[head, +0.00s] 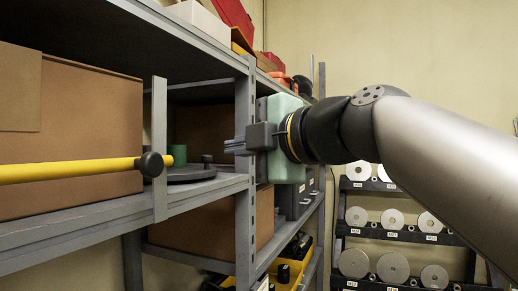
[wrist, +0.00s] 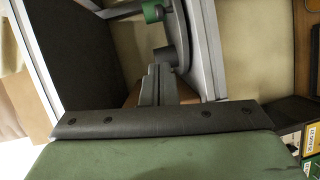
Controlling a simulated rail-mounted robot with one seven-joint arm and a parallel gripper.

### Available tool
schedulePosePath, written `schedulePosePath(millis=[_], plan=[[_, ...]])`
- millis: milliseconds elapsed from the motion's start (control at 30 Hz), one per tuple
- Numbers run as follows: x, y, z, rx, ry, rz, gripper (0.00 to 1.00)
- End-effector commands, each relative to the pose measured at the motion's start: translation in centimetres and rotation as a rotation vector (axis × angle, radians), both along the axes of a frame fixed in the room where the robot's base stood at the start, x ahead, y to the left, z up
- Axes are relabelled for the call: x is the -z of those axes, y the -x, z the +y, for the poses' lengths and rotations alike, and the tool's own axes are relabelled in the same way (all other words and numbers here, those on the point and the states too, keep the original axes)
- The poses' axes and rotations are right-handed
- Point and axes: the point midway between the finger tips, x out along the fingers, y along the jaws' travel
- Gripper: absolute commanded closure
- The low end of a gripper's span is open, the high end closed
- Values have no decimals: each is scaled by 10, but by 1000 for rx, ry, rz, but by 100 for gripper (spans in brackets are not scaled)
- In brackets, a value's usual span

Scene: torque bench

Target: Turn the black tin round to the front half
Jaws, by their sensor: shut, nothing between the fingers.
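A dark round turntable (head: 190,174) lies on the middle shelf and carries a green tin (head: 178,154) and a small dark upright piece (head: 207,160) near its right edge. I cannot tell whether that piece is a peg or the black tin; no other black tin is clearly seen. My gripper (head: 229,146) is shut and empty, its fingers pointing left, to the right of the turntable and beside the shelf post. In the wrist view the shut fingers (wrist: 152,72) point towards a dark rounded piece (wrist: 165,56), with the green tin (wrist: 153,12) beyond.
A yellow rod (head: 70,170) with a black knob (head: 151,164) runs along the shelf front by a thin grey upright (head: 159,130). A large cardboard box (head: 70,120) fills the shelf's left. A grey shelf post (head: 244,130) stands by my fingers.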

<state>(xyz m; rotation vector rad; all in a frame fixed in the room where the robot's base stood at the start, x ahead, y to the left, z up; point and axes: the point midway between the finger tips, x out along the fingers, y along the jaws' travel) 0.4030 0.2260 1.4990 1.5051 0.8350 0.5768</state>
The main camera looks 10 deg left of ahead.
Motion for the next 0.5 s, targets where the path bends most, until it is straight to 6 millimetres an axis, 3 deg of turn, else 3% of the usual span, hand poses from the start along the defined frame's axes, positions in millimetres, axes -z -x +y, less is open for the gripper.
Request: schedulePosePath(millis=[367, 500], plan=[[6, -49, 63, -2, 1, 6, 100], [11, -72, 64, 1, -1, 7, 100]])
